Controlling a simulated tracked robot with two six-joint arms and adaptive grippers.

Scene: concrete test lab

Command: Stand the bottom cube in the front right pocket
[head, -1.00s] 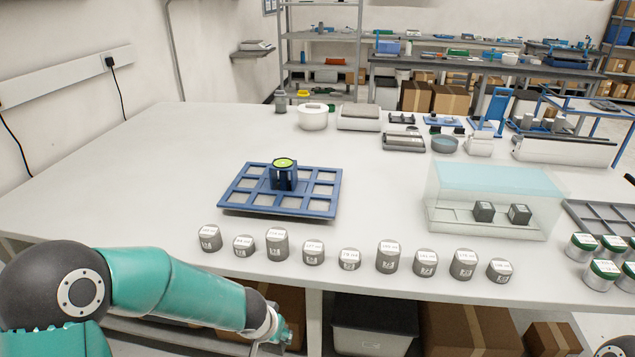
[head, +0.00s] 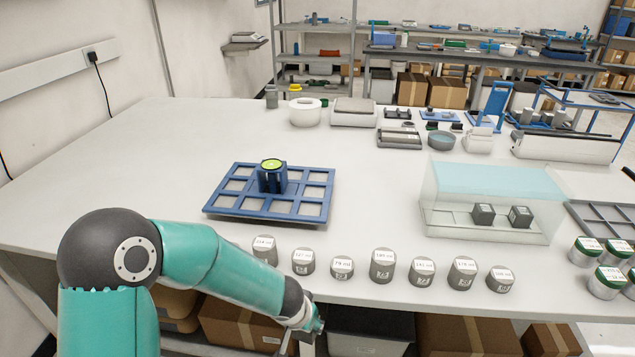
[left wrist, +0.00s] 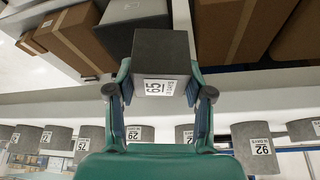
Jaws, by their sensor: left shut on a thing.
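My left gripper (head: 306,326) is low in front of the table's front edge. In the left wrist view its fingers (left wrist: 158,88) are shut on a dark grey cube (left wrist: 163,52) with a white printed label. The cube cannot be made out in the head view. Two more dark cubes, a left one (head: 483,214) and a right one (head: 520,216), sit inside a clear box (head: 455,190). A blue tray with several pockets (head: 225,210) lies on the table, with a blue green-topped holder (head: 272,177) on it. A grey divided tray (head: 598,222) is cut off at the right. My right gripper is out of view.
A row of grey labelled cylinders (head: 382,264) stands along the table's front edge. Green-lidded jars (head: 586,251) stand at the front right. Cardboard boxes (head: 240,322) and a dark bin (head: 368,328) are below. The table's left side is clear.

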